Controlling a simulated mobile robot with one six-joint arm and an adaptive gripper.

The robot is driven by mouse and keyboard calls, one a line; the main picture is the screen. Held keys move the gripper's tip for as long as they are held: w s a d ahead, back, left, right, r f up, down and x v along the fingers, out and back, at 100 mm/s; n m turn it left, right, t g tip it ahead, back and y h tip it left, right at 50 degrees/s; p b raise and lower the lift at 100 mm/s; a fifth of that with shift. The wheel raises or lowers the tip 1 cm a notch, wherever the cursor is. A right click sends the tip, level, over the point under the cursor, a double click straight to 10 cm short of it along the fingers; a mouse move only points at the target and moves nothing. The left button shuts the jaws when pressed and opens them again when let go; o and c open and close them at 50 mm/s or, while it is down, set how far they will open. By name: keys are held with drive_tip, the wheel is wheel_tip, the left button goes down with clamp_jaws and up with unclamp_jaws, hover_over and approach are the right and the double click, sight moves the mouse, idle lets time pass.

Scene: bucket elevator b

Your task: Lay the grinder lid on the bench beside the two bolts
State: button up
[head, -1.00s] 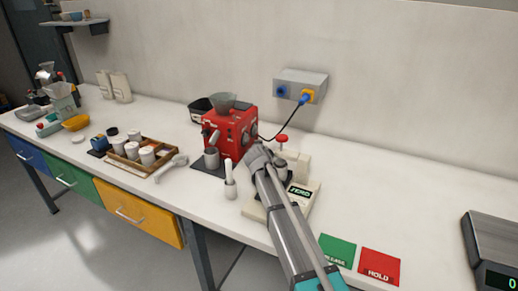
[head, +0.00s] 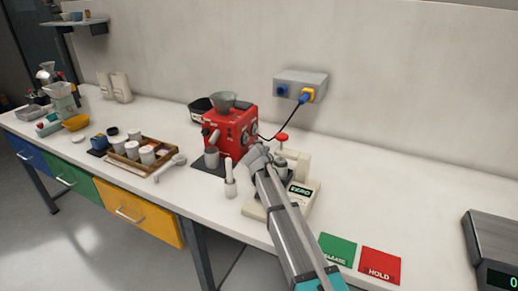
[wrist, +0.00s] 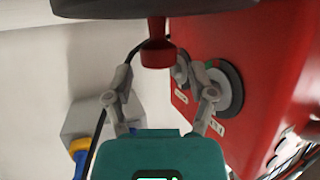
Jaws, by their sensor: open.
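My gripper (head: 259,153) is open, beside the right side of the red machine (head: 228,130). In the wrist view, the two fingers of my gripper (wrist: 162,92) stand apart. A red knob (wrist: 157,54) shows beyond them, roughly between them, attached to a dark round piece (wrist: 95,10) cut off by the top edge. This looks like the lid, but I cannot be sure. No contact with the fingers is visible. I cannot make out the dark piece in the head view. The two bolts cannot be made out on the bench (head: 400,190).
A pale scale (head: 252,211) stands under my arm, with a red-topped device (head: 282,137) behind. A cable runs from the red machine to the wall socket box (head: 300,83). Green (head: 338,249) and red (head: 380,265) mats lie at the front. The bench behind the mats is clear.

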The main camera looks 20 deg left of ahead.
drive_tip(key=shift+s+d, duration=0.1)
drive_tip(key=shift+d, duration=0.05)
drive_tip(key=shift+r+p, duration=0.45)
drive_tip(key=shift+p, duration=0.2)
drive_tip(key=p+v, duration=0.4)
drive_tip(key=v, duration=0.7)
drive_tip(key=shift+s+r+p, duration=0.3)
drive_tip(key=shift+r, duration=0.1)
